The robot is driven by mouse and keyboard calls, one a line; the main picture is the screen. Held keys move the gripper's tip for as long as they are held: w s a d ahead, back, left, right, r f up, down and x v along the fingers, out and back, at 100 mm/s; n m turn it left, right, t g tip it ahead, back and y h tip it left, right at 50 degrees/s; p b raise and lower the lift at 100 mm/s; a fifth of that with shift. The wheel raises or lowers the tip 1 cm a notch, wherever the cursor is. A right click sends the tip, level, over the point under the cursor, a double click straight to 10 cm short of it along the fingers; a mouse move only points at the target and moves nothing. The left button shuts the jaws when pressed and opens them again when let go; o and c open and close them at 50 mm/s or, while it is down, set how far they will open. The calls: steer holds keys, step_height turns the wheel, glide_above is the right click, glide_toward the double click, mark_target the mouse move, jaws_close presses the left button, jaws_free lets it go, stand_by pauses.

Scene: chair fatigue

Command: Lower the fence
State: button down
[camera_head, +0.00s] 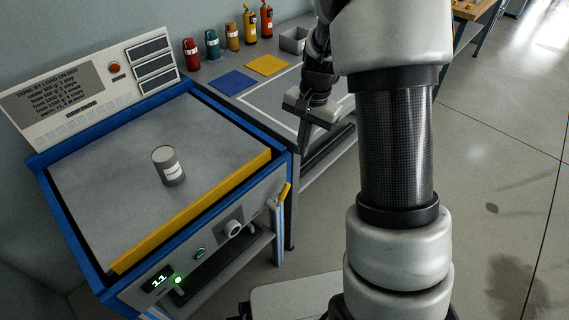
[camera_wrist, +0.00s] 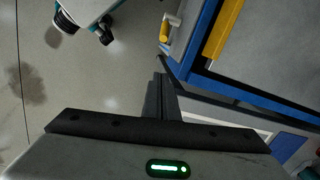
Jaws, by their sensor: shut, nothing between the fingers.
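The fence appears to be the yellow bar (camera_head: 195,210) along the front edge of the grey bed (camera_head: 105,185) of the blue-framed machine. It also shows in the wrist view (camera_wrist: 222,30). A lever with a yellow grip (camera_head: 285,193) is at the machine's front right corner; it shows in the wrist view too (camera_wrist: 166,30). My gripper (camera_head: 303,148) points down to the right of the machine, over the side table, apart from the fence and lever. Its fingers (camera_wrist: 159,80) are shut and empty. A grey can (camera_head: 169,166) stands on the bed.
A panel (camera_head: 95,85) with dosing text and a red button stands behind the bed. The front has a knob (camera_head: 233,228), a green button and a lit display reading 11. Several coloured bottles (camera_head: 212,45) line the table's back, near blue and yellow mats. Floor at right is clear.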

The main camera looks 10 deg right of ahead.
mark_target(283, 195)
steer(key=shift+f, duration=0.2)
steer(key=shift+f, duration=0.1)
step_height(283, 195, down, 10)
steer(key=a+f+b, duration=0.1)
steer(key=b, duration=0.2)
steer(key=shift+s+a+r, duration=1.25)
steer(key=shift+s+r, duration=0.1)
steer(key=shift+r, duration=0.1)
steer(key=shift+r, duration=0.1)
